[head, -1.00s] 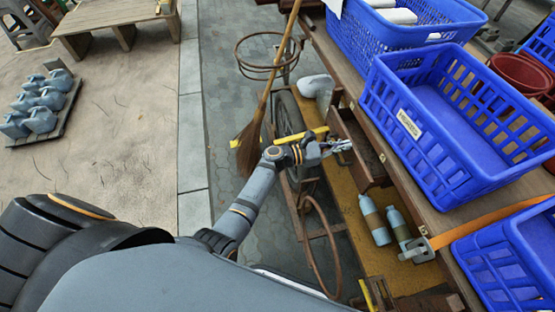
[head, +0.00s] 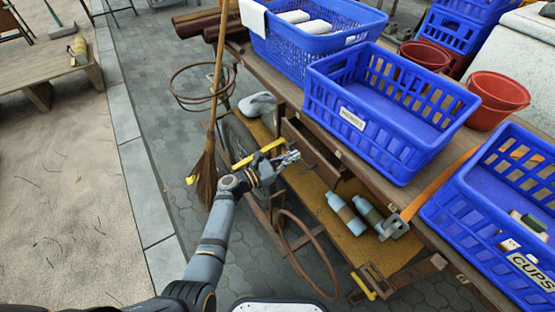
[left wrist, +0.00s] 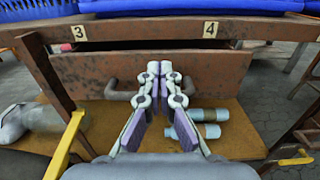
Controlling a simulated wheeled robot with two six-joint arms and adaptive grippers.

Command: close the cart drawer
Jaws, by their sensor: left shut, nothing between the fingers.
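The cart drawer (head: 312,150) is a rusty brown metal drawer under the cart's wooden top. It appears to stand partly out, with a dark gap above its front. In the left wrist view, its front panel (left wrist: 225,80) fills the middle, with a curved handle (left wrist: 118,92) partly hidden behind the fingers. My left gripper (head: 291,157) is shut and empty in front of the panel. It also shows in the left wrist view (left wrist: 160,70), fingertips pointing at the panel; I cannot tell whether they touch it. My right gripper is not in view.
Two bottles (head: 346,213) lie on the cart's yellow lower shelf (head: 325,225). Blue crates (head: 385,140) and red buckets (head: 497,97) stand on top. A broom (head: 206,170) and rusty hoop (head: 203,80) are left of the drawer. Paving left of the cart is clear.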

